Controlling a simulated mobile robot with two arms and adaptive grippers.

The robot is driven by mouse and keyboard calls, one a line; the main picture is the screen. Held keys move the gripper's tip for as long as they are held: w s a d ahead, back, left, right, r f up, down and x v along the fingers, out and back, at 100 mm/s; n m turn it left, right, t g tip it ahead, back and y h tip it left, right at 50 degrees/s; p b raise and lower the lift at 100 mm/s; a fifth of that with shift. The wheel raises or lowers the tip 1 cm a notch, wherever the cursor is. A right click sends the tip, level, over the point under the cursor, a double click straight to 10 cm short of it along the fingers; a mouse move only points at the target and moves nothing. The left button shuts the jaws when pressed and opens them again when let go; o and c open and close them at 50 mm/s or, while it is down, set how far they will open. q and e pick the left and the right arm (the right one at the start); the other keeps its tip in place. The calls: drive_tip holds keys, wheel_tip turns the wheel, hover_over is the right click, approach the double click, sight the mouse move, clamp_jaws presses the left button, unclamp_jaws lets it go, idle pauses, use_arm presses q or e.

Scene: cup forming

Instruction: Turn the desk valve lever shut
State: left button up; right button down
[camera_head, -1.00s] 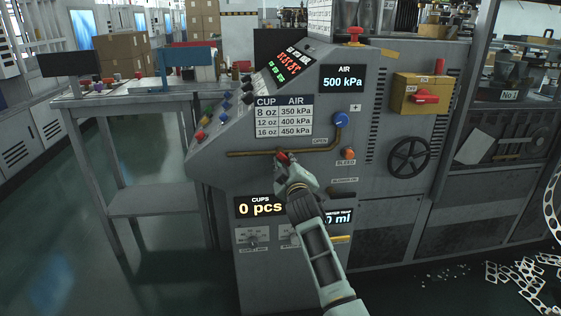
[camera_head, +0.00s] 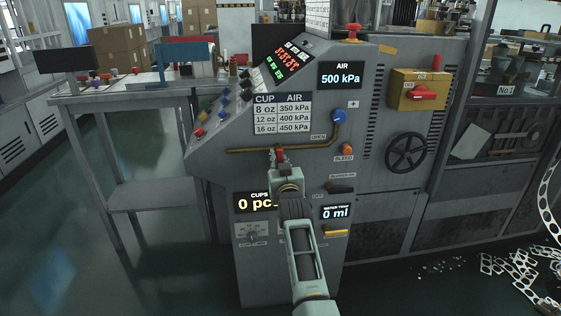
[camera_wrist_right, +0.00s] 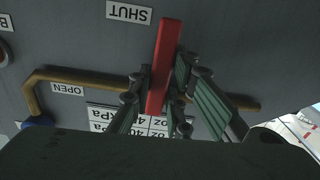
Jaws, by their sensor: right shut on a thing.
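The red valve lever (camera_head: 280,154) is on the brass pipe (camera_head: 245,151) at the front of the grey machine. In the right wrist view, the lever (camera_wrist_right: 163,65) crosses the pipe (camera_wrist_right: 70,74), with its end near the SHUT label (camera_wrist_right: 130,12). The OPEN label (camera_wrist_right: 68,89) sits beside the pipe. My right gripper (camera_head: 279,161) is shut on the lever; its fingers (camera_wrist_right: 160,78) lie on both sides of it. The gripper hides the lower part of the lever in the head view. My left gripper is not in view.
A blue knob (camera_head: 339,116) and an orange bleed button (camera_head: 347,149) are right of the lever. The air display (camera_head: 341,75) reads 500 kPa. A black handwheel (camera_head: 405,154) is farther right. A grey table (camera_head: 140,98) stands at left, with open floor before it.

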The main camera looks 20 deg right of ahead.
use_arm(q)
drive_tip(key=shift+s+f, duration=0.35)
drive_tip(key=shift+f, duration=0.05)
use_arm(e)
drive_tip(key=shift+d+r+m, duration=0.15)
drive_tip(key=shift+r+m, duration=0.1)
drive_tip(key=shift+m, duration=0.15)
drive_tip(key=c, duration=1.7)
unclamp_jaws()
drive_tip(key=shift+s+d+f, duration=0.1)
drive_tip(key=shift+d, duration=0.05)
drive_tip(key=shift+f, duration=0.1)
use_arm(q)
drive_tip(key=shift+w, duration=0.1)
use_arm(e)
drive_tip(key=shift+a, duration=0.25)
drive_tip(key=shift+v, duration=3.7)
drive_tip(key=shift+d, duration=0.1)
